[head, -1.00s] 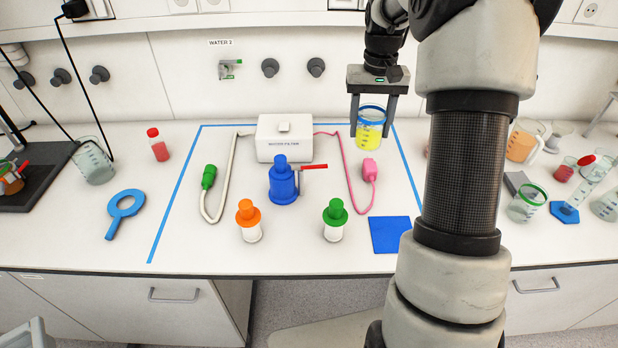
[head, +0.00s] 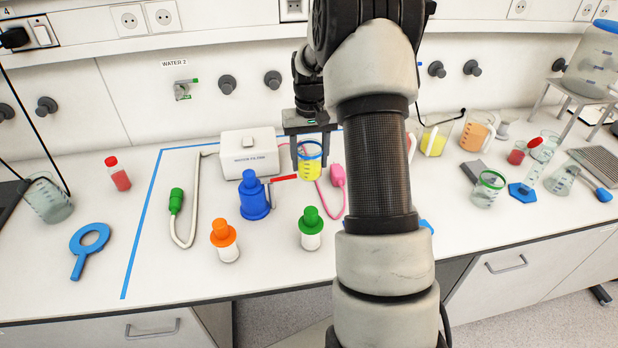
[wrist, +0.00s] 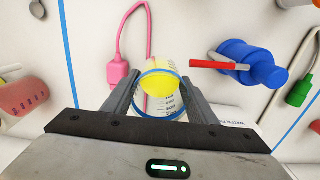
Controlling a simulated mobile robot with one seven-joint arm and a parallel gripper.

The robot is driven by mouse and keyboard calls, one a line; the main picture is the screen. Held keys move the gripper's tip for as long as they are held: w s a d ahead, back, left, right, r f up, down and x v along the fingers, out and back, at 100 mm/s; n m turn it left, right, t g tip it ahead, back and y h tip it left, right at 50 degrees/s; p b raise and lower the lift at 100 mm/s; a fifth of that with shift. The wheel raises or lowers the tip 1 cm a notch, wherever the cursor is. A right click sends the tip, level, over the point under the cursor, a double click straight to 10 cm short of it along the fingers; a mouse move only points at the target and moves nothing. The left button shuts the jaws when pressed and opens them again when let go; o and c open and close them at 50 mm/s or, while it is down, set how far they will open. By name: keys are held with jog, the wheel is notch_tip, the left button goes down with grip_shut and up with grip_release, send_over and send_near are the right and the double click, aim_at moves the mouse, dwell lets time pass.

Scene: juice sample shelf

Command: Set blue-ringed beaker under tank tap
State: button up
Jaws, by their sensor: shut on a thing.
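The blue-ringed beaker (head: 311,172) holds yellow liquid and sits between the fingers of my gripper (head: 311,158), which is shut on it. It hangs upright or nearly so over the bench, beside the white water filter box. The wrist view shows the beaker (wrist: 161,98) between both fingers, its blue rim and yellow contents visible. A clear tank (head: 600,60) with a blue lid stands on a grey stand (head: 582,90) at the far right, cut by the picture edge. I cannot make out its tap clearly.
The blue bottle (head: 254,198) with a red handle, the orange-topped bottle (head: 226,242) and the green-topped bottle (head: 311,230) stand left of my arm. Between my arm and the stand are a green-ringed beaker (head: 487,190), jugs (head: 476,133) and an Erlenmeyer flask (head: 563,181).

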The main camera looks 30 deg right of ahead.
jog(key=shift+f, duration=3.35)
jog(key=shift+f, duration=0.1)
jog(key=o, duration=0.7)
jog(key=shift+f, duration=0.1)
jog(key=o, duration=0.5)
